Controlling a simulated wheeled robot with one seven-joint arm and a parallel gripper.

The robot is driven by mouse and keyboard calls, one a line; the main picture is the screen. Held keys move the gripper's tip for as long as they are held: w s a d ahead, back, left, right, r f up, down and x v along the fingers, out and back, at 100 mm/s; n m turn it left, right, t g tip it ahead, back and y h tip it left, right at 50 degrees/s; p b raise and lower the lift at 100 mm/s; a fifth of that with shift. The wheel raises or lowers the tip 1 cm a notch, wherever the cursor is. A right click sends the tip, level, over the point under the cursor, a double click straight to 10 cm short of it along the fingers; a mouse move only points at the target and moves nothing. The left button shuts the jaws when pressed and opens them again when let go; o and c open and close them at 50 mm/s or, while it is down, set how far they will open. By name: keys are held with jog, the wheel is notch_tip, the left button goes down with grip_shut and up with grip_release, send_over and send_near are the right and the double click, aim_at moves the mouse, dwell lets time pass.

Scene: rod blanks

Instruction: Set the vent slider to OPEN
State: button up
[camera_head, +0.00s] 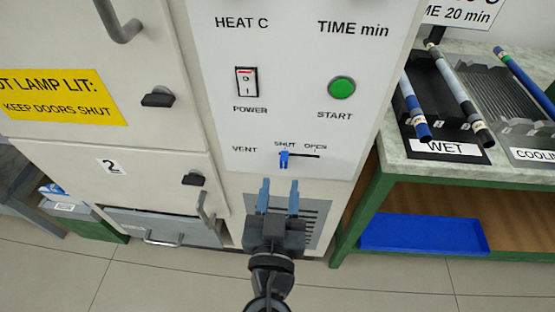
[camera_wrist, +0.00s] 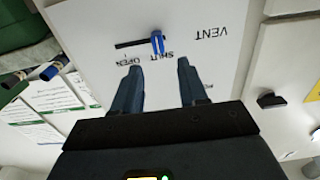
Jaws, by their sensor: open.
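The vent slider is a small blue knob (camera_head: 284,159) on a dark horizontal slot, low on the white control panel (camera_head: 320,80). The knob stands at the slot's left end, under the word SHUT; OPEN is printed to the right. In the wrist view, which is upside down, the blue knob (camera_wrist: 157,42) is at the SHUT end of the slot. My gripper (camera_head: 278,186) is just below the slider in the head view, fingers pointing at the panel. Its two fingers (camera_wrist: 160,75) are apart with nothing between them, and the knob lies beyond the gap between the tips.
A power switch (camera_head: 246,82) and green START button (camera_head: 341,88) sit above the slider. Cabinet doors with a black latch (camera_head: 194,179) and a handle are at left. A bench (camera_head: 400,155) with rod racks stands at right, a blue tray (camera_head: 424,233) beneath it.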

aim_at(284, 162)
jog(key=w+p, duration=0.1)
jog(key=w, duration=0.5)
jog(key=shift+d, duration=0.15)
grip_shut()
dwell(0.5)
